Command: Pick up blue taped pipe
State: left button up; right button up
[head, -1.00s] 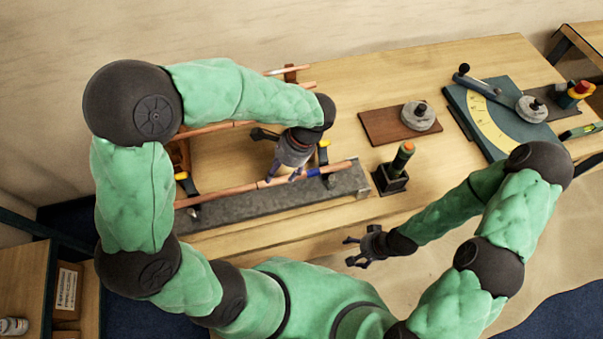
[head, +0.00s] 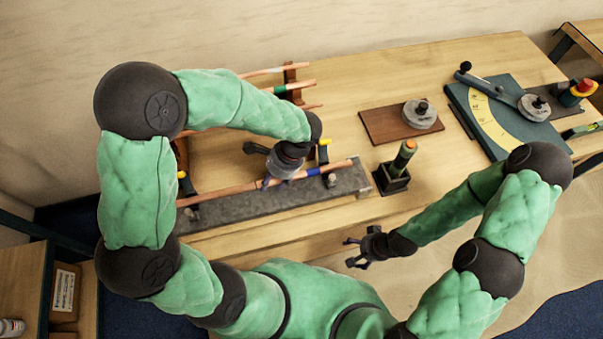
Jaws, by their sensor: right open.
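The blue taped pipe (head: 313,171) is a long copper pipe with a blue band toward its right end. It lies along the grey stone bar (head: 348,181) at the front of the bench. My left gripper (head: 268,184) is pointed down at the pipe's middle, left of the blue band. Its fingers look to be at the pipe, but the wrist covers them, so their grip is unclear. My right gripper (head: 357,252) is open and empty, in front of the bench edge and apart from the pipe.
A rack (head: 289,74) at the back holds copper pipes, one with a green band (head: 287,88). Yellow-and-black clamps (head: 323,152) stand behind the bar. A black holder (head: 391,178) with a green-and-orange tool is just right. A brown board (head: 385,127) and bending gauge (head: 490,118) lie further right.

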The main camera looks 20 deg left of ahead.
pick_arm(q)
grip_shut()
jog(key=shift+r, duration=0.15)
